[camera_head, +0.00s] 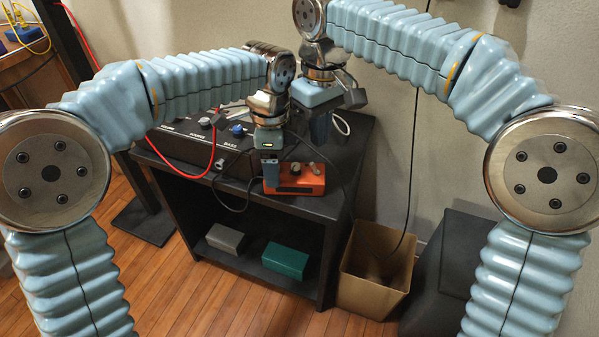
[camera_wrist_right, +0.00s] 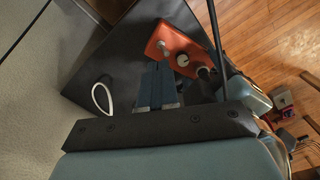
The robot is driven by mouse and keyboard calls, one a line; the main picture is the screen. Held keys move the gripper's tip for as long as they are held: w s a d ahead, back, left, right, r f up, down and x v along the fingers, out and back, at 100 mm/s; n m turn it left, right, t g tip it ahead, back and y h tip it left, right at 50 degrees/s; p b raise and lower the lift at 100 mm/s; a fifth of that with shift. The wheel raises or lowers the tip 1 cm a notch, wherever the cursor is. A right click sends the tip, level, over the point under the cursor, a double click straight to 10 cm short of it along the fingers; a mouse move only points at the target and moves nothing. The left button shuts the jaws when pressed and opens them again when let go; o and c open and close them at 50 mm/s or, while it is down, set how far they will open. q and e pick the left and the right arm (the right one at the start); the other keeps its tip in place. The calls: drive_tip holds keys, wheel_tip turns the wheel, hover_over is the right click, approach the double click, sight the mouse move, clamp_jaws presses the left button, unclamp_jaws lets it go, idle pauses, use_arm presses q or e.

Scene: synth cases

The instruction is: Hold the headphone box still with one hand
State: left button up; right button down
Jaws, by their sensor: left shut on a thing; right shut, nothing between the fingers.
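The headphone box is a small orange unit with knobs (camera_head: 300,181) near the front edge of the black table top (camera_head: 345,150). It also shows in the right wrist view (camera_wrist_right: 160,42), where dark parts cover some of it. My left gripper (camera_head: 270,174) points down and is shut on the left part of the box. My right gripper (camera_head: 320,132) is behind and above the box, to its right in the head view. Its blue fingers (camera_wrist_right: 158,86) are closed together with nothing between them, apart from the box.
A dark mixer (camera_head: 195,140) with a red cable (camera_head: 213,150) stands left of the box. A white cable loop (camera_head: 342,124) lies near my right gripper. A grey box (camera_head: 225,238) and a green box (camera_head: 285,260) sit on the lower shelf. A tan bin (camera_head: 372,285) stands at right.

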use_arm(q)
drive_tip(key=o, duration=1.3)
drive_tip(key=shift+s+d+f, duration=0.1)
drive_tip(key=shift+s+d, duration=0.1)
drive_tip(key=shift+d, duration=0.1)
use_arm(e)
drive_tip(key=shift+a+r, duration=0.1)
drive_tip(key=shift+a, duration=0.2)
use_arm(q)
drive_tip(key=shift+o, duration=0.2)
